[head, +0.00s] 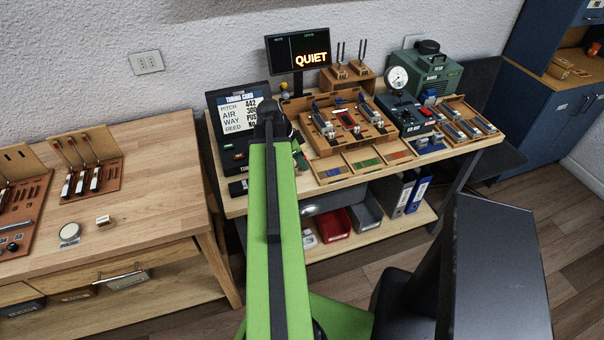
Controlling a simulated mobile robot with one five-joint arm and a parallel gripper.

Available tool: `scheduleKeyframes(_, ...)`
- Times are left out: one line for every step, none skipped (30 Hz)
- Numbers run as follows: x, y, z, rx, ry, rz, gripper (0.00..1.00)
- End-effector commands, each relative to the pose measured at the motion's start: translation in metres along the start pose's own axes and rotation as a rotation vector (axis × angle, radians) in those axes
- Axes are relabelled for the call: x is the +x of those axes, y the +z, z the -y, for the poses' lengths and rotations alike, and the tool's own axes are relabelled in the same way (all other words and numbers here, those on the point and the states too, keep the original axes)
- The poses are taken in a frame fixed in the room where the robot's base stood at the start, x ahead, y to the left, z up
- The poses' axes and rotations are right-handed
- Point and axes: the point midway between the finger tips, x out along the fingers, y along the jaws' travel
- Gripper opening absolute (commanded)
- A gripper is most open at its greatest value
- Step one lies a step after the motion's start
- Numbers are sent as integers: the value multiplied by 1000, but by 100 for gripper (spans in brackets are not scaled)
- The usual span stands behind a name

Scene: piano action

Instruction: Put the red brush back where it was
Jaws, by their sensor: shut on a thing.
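My green arm reaches away from me over the near left part of the middle bench. Its dark end, my gripper (270,116), is beside the black case with the word card. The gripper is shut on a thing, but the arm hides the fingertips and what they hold. I cannot pick out a red brush for certain. A wooden work tray (315,143) on the middle bench holds small parts, one of them red. A brown rack (103,179) on the left bench holds several slim tools with reddish ends and pale lower parts.
A lit display (297,50) reads QUIET. A green machine (430,72) with a gauge stands at the back right. A red bin (334,225) and binders (404,194) are on the lower shelf. The left bench's right part (165,165) is clear.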

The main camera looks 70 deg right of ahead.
Motion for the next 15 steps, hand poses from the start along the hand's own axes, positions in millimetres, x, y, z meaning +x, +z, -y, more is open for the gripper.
scheduleKeyframes(1, 0, 0, 0, 0, 0, 0)
scheduleKeyframes(3, 1, 0, 0, 0, 0, 0)
scheduleKeyframes(8, 3, 0, 0, 0, 0, 0)
scheduleKeyframes(12, 4, 0, 0, 0, 0, 0)
scheduleKeyframes(18, 7, 0, 0, 0, 0, 0)
scheduleKeyframes(25, 10, 0, 0, 0, 0, 0)
scheduleKeyframes(31, 12, 0, 0, 0, 0, 0)
scheduleKeyframes(36, 14, 0, 0, 0, 0, 0)
scheduleKeyframes(40, 15, 0, 0, 0, 0, 0)
scheduleKeyframes(41, 16, 0, 0, 0, 0, 0)
scheduleKeyframes(41, 16, 0, 1, 0, 0, 0)
scheduleKeyframes(39, 15, 0, 1, 0, 0, 0)
scheduleKeyframes(38, 14, 0, 1, 0, 0, 0)
scheduleKeyframes(37, 14, 0, 1, 0, 0, 0)
scheduleKeyframes(37, 14, 0, 1, 0, 0, 0)
